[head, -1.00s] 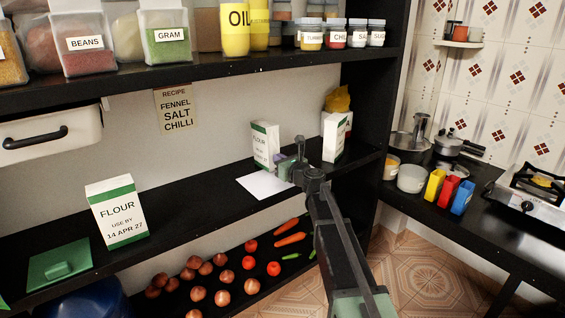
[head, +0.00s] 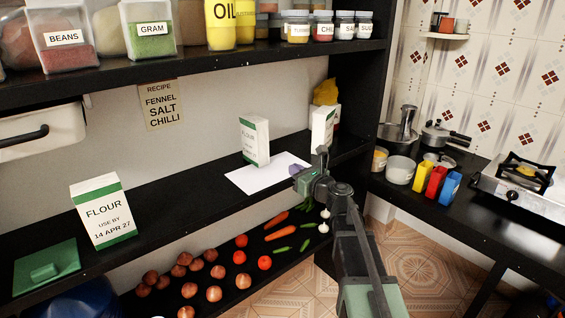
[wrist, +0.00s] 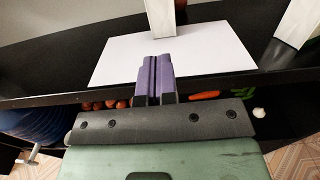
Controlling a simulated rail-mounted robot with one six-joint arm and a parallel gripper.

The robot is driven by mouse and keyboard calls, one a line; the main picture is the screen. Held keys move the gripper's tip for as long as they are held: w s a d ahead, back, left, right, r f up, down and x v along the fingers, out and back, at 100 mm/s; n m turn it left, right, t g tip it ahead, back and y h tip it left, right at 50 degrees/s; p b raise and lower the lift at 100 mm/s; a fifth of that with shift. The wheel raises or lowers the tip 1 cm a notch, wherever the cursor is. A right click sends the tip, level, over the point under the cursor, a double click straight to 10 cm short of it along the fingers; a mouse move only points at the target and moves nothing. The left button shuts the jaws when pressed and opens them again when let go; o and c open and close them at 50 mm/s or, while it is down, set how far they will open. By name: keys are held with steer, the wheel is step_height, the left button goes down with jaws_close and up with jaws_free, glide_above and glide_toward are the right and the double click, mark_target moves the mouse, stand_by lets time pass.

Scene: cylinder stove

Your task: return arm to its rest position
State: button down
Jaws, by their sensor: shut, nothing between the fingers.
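My arm reaches up from the lower right of the head view, with my gripper (head: 296,170) at the front edge of the middle shelf (head: 175,193). In the wrist view the two purple fingers of my gripper (wrist: 154,62) are pressed together with nothing between them. They point toward a white sheet (wrist: 205,50) on the shelf. A flour box (head: 255,141) stands upright on the back of that sheet (head: 245,180), apart from the fingers.
Vegetables lie on the shelf below. A counter with colored containers (head: 436,182) and a stove (head: 520,185) is at right.

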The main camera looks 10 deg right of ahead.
steer(key=s+a+f+n+g+p, duration=0.1)
steer(key=s+a+f+n+g, duration=0.3)
steer(key=n, duration=0.6)
steer(key=s+a+f+n+g, duration=0.2)
steer(key=s+f+n+g, duration=0.3)
steer(key=s+n, duration=0.3)
steer(key=s+f+n+g+h+p, duration=0.3)
steer(key=s+n+g+h, duration=0.4)
steer(key=s+n, duration=0.5)
steer(key=s+p, duration=0.1)
steer(key=s, duration=0.2)
steer(key=shift+s+d+f+n+h, duration=0.2)
steer(key=shift+n+h, duration=0.1)
steer(key=shift+h, duration=0.1)
